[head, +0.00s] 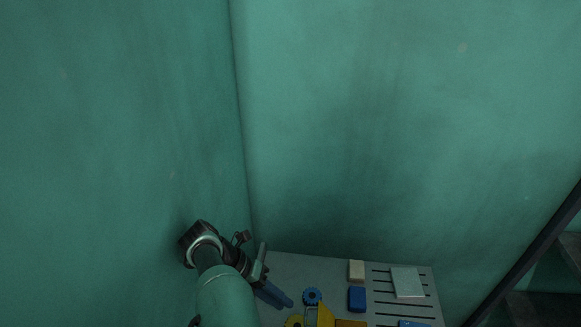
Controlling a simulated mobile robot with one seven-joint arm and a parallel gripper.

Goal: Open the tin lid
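I cannot make out a tin or its lid for certain in the head view. A pale, flat, square piece (407,282) lies on the right part of the grey table; I cannot tell whether it is a lid.
The grey slotted table (425,272) is cut off at the bottom. On it are a cream block (356,270), a blue block (357,299), a yellow part (326,315), a blue wheel (312,296) and another blue piece (414,323). Teal walls stand behind and left; dark stairs are right.

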